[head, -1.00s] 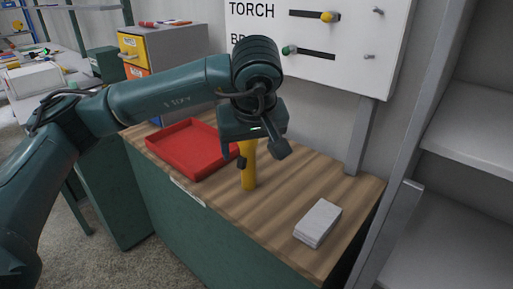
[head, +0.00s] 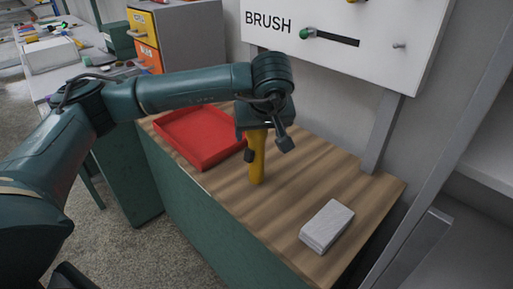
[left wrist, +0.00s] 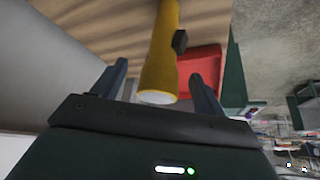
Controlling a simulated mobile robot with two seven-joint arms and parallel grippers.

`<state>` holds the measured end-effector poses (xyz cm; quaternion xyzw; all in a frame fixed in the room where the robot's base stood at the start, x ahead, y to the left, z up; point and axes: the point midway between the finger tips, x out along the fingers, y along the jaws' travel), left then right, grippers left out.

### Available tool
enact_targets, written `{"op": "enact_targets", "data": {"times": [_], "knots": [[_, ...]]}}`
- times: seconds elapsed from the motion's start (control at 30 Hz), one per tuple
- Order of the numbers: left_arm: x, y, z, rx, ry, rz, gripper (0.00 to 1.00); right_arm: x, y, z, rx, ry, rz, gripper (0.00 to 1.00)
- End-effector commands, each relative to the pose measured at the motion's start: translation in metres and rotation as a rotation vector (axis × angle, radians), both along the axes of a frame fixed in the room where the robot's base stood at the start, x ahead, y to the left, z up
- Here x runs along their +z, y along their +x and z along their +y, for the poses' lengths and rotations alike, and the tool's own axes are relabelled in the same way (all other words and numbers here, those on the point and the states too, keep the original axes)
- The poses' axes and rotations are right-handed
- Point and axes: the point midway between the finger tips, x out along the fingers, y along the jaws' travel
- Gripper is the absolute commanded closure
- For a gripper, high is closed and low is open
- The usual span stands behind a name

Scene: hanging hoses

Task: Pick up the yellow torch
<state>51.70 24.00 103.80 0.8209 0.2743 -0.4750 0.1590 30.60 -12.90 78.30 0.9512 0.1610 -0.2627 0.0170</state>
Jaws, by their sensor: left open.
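The yellow torch (head: 257,165) stands upright on the wooden worktop (head: 230,184), just right of the red tray. My left gripper (head: 266,150) is directly above it, with its fingers open around the torch's upper part. In the left wrist view the torch (left wrist: 160,55) lies between the two spread fingers (left wrist: 158,88), apart from both, with its pale round end toward the palm. A small dark block shows on the torch's side. In the head view the gripper body hides the torch's top. My right gripper is not in view.
A red tray (head: 196,136) is left of the torch. A pale grey block (head: 327,226) lies at the front right of the worktop. A white board (head: 345,40) marked BRUSH and a grey post (head: 381,135) stand behind. The worktop between torch and block is clear.

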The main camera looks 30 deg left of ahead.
Motion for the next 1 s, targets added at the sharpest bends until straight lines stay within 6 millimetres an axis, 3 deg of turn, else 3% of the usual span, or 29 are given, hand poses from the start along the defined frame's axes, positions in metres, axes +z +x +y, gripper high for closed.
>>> {"op": "enact_targets", "data": {"times": [0.17, 0.3, 0.6, 1.0], "knots": [[-0.021, 0.010, 0.013, 0.004, 0.001, 0.004, 0.28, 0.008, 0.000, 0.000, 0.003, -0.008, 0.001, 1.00], [-0.036, 0.017, 0.017, 0.002, 0.001, 0.002, 0.28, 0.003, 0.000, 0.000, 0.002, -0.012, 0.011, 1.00], [-0.040, 0.018, 0.018, 0.000, 0.001, 0.001, 0.29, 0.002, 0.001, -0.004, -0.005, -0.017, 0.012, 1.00], [-0.039, 0.018, 0.018, 0.001, 0.000, 0.000, 0.61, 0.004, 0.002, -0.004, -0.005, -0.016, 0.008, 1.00]]}}
